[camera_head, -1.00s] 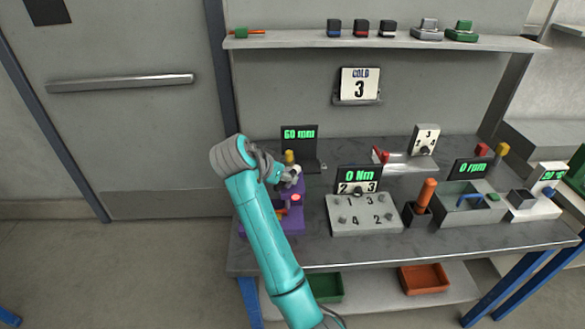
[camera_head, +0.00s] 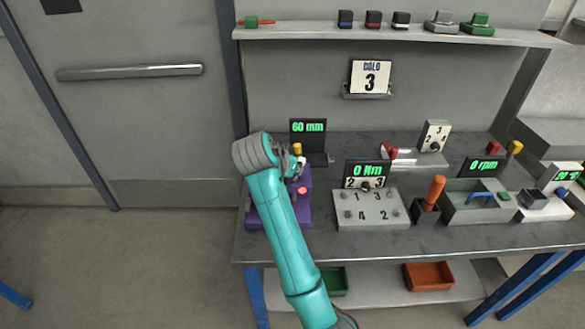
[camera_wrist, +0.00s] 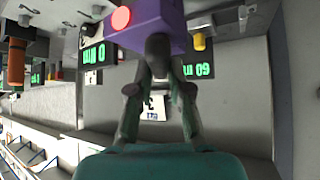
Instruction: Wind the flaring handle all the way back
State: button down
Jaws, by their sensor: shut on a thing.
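The purple flaring tool (camera_head: 306,180) stands on the bench behind my arm. It also shows upside down in the wrist view (camera_wrist: 160,17). My gripper (camera_wrist: 158,66) is shut on a dark, rounded piece at the tool, which I take as the flaring handle (camera_wrist: 158,47). In the head view my arm hides part of the tool and most of the grip.
A grey block with numbered posts (camera_head: 370,210) and a 0 Nm display (camera_head: 368,173) stands close right of the tool. An orange-handled item (camera_head: 433,192) stands beyond it. A shelf (camera_head: 400,35) runs above.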

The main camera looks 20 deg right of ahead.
jog(key=shift+n+t+y, duration=0.5)
jog(key=shift+n+y, duration=0.2)
jog(key=shift+n, duration=0.4)
jog(key=c, duration=1.1)
grip_release()
jog(key=shift+s, duration=0.1)
jog(key=v, duration=1.2)
jog(key=shift+f, duration=0.1)
